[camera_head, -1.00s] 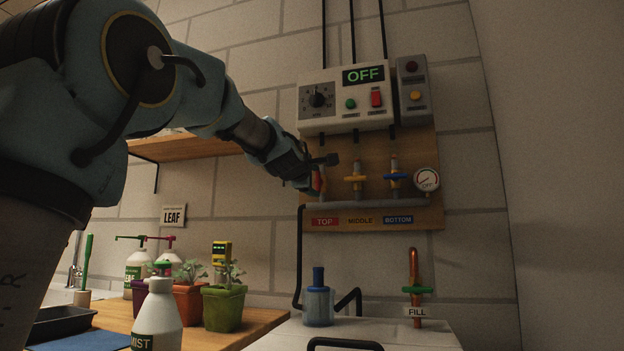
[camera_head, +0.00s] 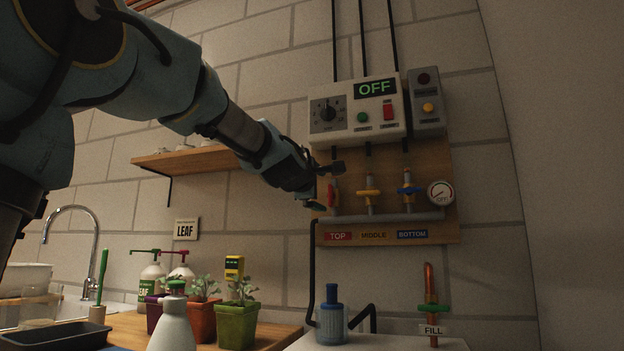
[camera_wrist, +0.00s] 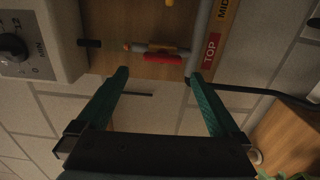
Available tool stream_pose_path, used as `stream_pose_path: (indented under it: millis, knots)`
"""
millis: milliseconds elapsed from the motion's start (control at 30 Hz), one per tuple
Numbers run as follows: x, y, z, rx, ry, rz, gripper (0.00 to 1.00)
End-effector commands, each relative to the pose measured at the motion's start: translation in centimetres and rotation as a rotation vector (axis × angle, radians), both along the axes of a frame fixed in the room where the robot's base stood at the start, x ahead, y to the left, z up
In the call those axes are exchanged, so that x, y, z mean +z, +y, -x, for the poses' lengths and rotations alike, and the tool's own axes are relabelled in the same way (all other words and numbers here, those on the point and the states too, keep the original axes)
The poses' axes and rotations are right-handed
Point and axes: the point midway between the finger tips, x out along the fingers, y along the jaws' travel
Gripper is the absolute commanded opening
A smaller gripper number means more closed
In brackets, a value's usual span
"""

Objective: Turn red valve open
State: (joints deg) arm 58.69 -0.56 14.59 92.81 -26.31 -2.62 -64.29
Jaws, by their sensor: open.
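The red valve (camera_head: 333,195) is the leftmost of three valves on the wooden board, above the TOP label (camera_head: 338,236). Its red handle stands upright, along its pipe. In the wrist view the red handle (camera_wrist: 163,59) lies parallel to its short pipe, just beyond the fingertips. My gripper (camera_head: 325,187) is at the left of the valve with its fingers apart. In the wrist view my gripper (camera_wrist: 160,75) is open and empty, one green finger toward each end of the handle. No contact with the handle shows.
The yellow valve (camera_head: 369,193) and blue valve (camera_head: 408,190) sit to the right, handles crosswise. A control box (camera_head: 355,108) reading OFF hangs above, and a gauge (camera_head: 440,193) is at the right. A wooden shelf (camera_head: 185,160) is at the left, with potted seedlings (camera_head: 237,322) below.

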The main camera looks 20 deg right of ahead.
Motion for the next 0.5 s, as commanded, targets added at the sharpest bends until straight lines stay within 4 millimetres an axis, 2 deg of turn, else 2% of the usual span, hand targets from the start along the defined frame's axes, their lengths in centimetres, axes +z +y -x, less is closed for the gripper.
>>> stream_pose_path:
  millis: [33,233,500]
  knots:
    - [0.5,0.8,0.8,-0.001,0.002,0.002,1.0]
    - [0.3,3.1,3.1,0.002,0.001,0.004,1.0]
    - [0.1,4.0,4.2,0.001,0.0,0.001,1.0]
